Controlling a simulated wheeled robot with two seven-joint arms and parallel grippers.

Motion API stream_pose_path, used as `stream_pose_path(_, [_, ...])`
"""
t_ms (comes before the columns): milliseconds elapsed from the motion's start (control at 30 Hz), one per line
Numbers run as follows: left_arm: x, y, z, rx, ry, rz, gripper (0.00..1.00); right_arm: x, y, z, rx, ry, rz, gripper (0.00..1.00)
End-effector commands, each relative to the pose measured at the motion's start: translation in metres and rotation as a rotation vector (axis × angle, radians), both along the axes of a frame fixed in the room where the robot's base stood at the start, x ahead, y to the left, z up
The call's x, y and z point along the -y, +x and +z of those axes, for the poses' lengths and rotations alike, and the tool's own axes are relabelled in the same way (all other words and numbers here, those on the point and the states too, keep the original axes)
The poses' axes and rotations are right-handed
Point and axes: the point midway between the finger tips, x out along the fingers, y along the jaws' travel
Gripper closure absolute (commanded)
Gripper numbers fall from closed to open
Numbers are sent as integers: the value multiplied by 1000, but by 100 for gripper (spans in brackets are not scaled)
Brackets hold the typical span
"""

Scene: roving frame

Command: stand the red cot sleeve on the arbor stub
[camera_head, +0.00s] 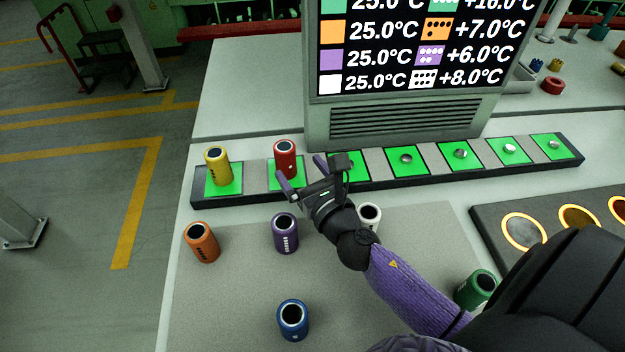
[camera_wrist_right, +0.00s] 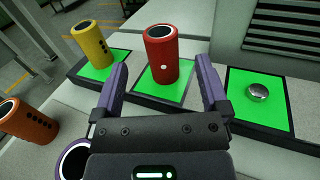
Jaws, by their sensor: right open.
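The red cot sleeve (camera_head: 285,157) stands upright on the second green pad from the left of the long dark rail (camera_head: 380,182). Any arbor stub under it is hidden by the sleeve. It also shows in the wrist view (camera_wrist_right: 160,55), with a white dot on its side and a dark bore on top. My right gripper (camera_head: 302,173) is open and empty. Its purple fingers are apart on the near side of the sleeve, with the sleeve beyond and between them in the wrist view. My left gripper is out of view.
A yellow sleeve (camera_head: 217,166) stands on the leftmost pad. Bare metal stubs (camera_head: 406,158) show on pads to the right. Orange (camera_head: 202,243), purple (camera_head: 285,234), white (camera_head: 369,215), blue (camera_head: 292,320) and green (camera_head: 476,290) sleeves stand on the grey mat. A display (camera_head: 420,50) rises behind the rail.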

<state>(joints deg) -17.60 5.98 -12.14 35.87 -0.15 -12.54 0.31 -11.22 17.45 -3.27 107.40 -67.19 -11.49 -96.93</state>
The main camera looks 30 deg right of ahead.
Motion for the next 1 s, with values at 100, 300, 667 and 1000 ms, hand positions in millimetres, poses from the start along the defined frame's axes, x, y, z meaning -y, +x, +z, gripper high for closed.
stream_pose_path(100, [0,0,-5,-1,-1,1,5,-1,-25,-3,-3,1,-1,5])
stream_pose_path(300, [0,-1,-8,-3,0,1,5,-3,-46,-2,-1,1,0,5])
stream_pose_path(667, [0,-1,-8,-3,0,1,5,-3,-49,0,0,0,0,5])
stream_pose_path(1000, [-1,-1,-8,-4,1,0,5,-3,-48,0,0,0,0,5])
